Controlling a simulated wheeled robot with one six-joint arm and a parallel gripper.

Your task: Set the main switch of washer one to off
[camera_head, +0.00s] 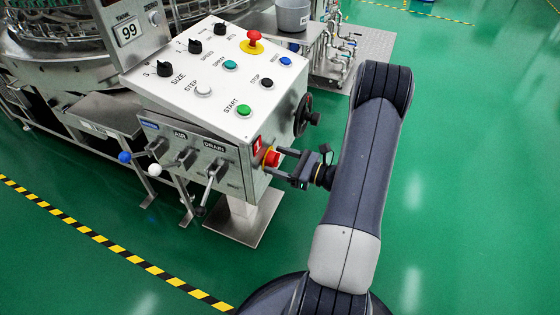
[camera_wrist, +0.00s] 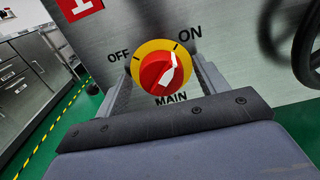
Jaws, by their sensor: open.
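The main switch (camera_head: 270,158) is a red knob on a yellow round plate, on the side of the washer's steel control box. In the wrist view the knob (camera_wrist: 164,76) has a white pointer tilted up and right, toward the ON mark. OFF is printed at upper left and MAIN below. A red label with a white 1 (camera_head: 257,145) is beside it. My gripper (camera_head: 283,163) is open, facing the switch, with one finger on each side of the knob. Whether the fingers touch it I cannot tell. The finger ends are partly hidden behind the knob and plate.
A black handwheel (camera_head: 303,115) sticks out to the right of the switch. The control box top (camera_head: 215,75) carries several knobs and buttons. Levers (camera_head: 212,172) hang on its front face. The green floor (camera_head: 470,190) to the right is clear.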

